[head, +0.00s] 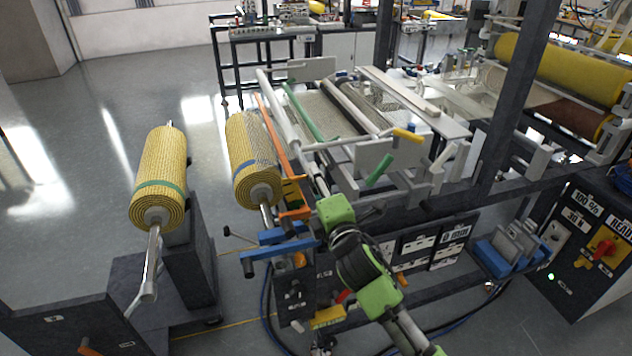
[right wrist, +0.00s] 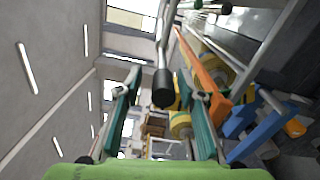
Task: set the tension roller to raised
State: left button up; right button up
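My right gripper (right wrist: 165,100) has its teal fingers spread apart in the right wrist view. A black cylindrical knob (right wrist: 163,90) on a metal rod appears between them; I cannot tell its distance or whether the fingers touch it. In the head view my green and black right wrist reaches up to the machine's left end, and its fingers are hard to make out. A long pale roller (head: 279,108) slopes beside an orange bar (head: 271,132); the orange bar also shows in the right wrist view (right wrist: 202,66). I cannot tell for certain which part is the tension roller. My left gripper is not in view.
A yellow mesh roll (head: 250,140) hangs beside blue brackets (head: 283,245). Another yellow roll (head: 162,165) stands on the left on a dark stand. A green lever (head: 310,112) and a yellow handle (head: 408,135) are on the machine. Open floor lies at the left.

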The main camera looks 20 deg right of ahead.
jog(key=shift+s+f, duration=0.15)
jog(key=shift+s, duration=0.1)
jog(key=s, duration=1.1)
jog(key=shift+s+d, duration=0.2)
jog(key=shift+s, duration=0.1)
notch_tip(320, 180, down, 21)
jog(key=d+m+g, duration=0.1)
jog(key=m+g, duration=0.3)
jog(key=s+d+f+m+g, duration=0.15)
jog(key=s+f, duration=0.25)
jog(key=f, duration=0.4)
jog(key=s+f+m+g, duration=0.2)
jog(key=s+f, duration=0.1)
jog(key=f, duration=0.4)
jog(key=s+f+m+g, duration=0.15)
jog(key=s+f, duration=0.25)
jog(key=f, duration=0.4)
jog(key=s+d+f+m+g, duration=0.2)
jog(key=s+f+m+g, duration=0.2)
jog(key=s+f, duration=0.95)
jog(key=s+f+m+g, duration=0.2)
jog(key=s+f, duration=0.2)
jog(key=s, duration=0.7)
jog(key=s+f+m+g, duration=0.2)
jog(key=s+f+m, duration=0.1)
jog(key=s, duration=0.9)
jog(key=shift+d+f+h+b, duration=0.3)
jog(key=shift+d+f, duration=0.1)
jog(key=shift+f, duration=0.3)
